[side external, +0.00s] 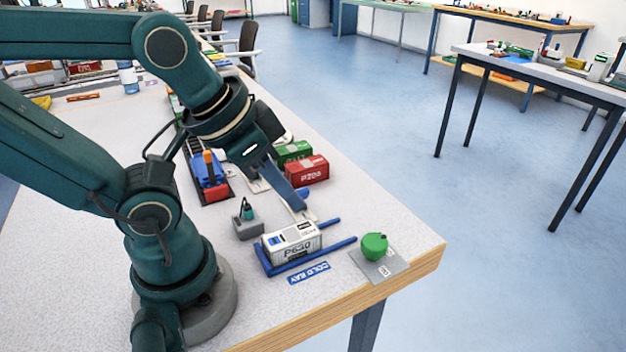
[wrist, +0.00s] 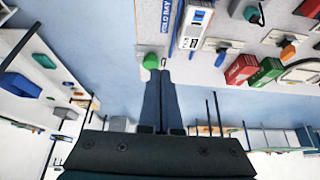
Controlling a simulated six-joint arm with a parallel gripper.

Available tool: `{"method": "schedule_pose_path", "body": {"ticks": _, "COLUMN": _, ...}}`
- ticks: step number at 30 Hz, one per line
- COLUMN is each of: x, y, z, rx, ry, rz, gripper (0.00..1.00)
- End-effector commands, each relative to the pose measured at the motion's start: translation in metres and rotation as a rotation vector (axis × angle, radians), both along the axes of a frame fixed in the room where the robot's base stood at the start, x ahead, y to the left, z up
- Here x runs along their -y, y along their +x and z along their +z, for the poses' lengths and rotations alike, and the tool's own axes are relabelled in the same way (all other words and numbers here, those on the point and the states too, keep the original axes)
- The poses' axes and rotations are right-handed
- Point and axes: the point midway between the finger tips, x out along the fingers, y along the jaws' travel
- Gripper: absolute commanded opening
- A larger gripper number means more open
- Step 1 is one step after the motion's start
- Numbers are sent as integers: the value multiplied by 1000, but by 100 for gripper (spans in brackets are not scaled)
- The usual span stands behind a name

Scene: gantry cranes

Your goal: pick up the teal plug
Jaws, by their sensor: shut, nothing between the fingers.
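The teal plug (side external: 247,208) stands upright in a small grey block (side external: 248,228), left of the white container in the side external view. It also shows at the top right of the wrist view (wrist: 254,14), near the picture's edge. My gripper (side external: 300,208) is shut and empty. In the side external view its blue fingers slant down to the right of the plug, clearly apart from it, near the red container. In the wrist view the closed fingers (wrist: 160,74) point toward the green knob, away from the plug.
A white container (side external: 292,242) sits in a blue frame (side external: 336,246) in front of the plug. A green knob (side external: 375,243) on a grey plate is near the table corner. Red (side external: 306,171) and green (side external: 293,152) containers stand behind the fingers. The table's left side is mostly clear.

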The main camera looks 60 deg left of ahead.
Motion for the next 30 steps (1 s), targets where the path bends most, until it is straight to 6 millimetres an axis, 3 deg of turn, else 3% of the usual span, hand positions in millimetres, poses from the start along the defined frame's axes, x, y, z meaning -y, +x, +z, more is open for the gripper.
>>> {"method": "schedule_pose_path", "body": {"ticks": 11, "x": 0, "y": 0, "z": 0, "rx": 0, "ry": 0, "rz": 1, "gripper": 0}}
{"method": "schedule_pose_path", "body": {"ticks": 15, "x": 0, "y": 0, "z": 0, "rx": 0, "ry": 0, "rz": 1, "gripper": 50}}
{"method": "schedule_pose_path", "body": {"ticks": 16, "x": 0, "y": 0, "z": 0, "rx": 0, "ry": 0, "rz": 1, "gripper": 57}}
{"method": "schedule_pose_path", "body": {"ticks": 25, "x": 0, "y": 0, "z": 0, "rx": 0, "ry": 1, "rz": -3, "gripper": 57}}
{"method": "schedule_pose_path", "body": {"ticks": 30, "x": 0, "y": 1, "z": 1, "rx": 3, "ry": 48, "rz": -89, "gripper": 57}}
